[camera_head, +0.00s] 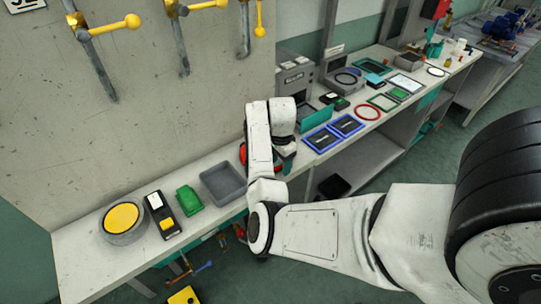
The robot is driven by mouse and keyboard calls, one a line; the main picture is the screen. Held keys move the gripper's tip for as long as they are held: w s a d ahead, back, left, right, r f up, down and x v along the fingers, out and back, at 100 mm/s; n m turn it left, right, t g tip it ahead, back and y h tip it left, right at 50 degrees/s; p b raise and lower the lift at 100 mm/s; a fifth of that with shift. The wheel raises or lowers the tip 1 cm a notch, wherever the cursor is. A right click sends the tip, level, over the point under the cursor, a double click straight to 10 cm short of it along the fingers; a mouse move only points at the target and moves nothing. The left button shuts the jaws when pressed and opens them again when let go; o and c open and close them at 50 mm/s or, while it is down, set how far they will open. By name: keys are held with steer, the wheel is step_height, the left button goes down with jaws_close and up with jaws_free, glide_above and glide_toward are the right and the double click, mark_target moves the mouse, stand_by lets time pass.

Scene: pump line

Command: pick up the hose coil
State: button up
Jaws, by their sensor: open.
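My arm reaches over the workbench, and my gripper (285,150) points down at its far end, small and dark below the white wrist. Its fingertips are hard to make out; it is open. A red rounded thing (243,154) shows at the left edge of my forearm, on the bench beside the gripper. It may be the hose coil, but my arm hides most of it. I cannot tell whether the gripper touches it.
Left of my arm stand a grey bin (222,184), a green block (189,200), a black handheld device (160,216) and a round grey container with a yellow top (122,217). Blue-framed panels (322,140) lie to the right. A wall with yellow-handled valves (115,26) rises behind.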

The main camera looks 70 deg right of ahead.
steer(key=shift+f, duration=0.15)
jaws_close()
stand_by(0.4)
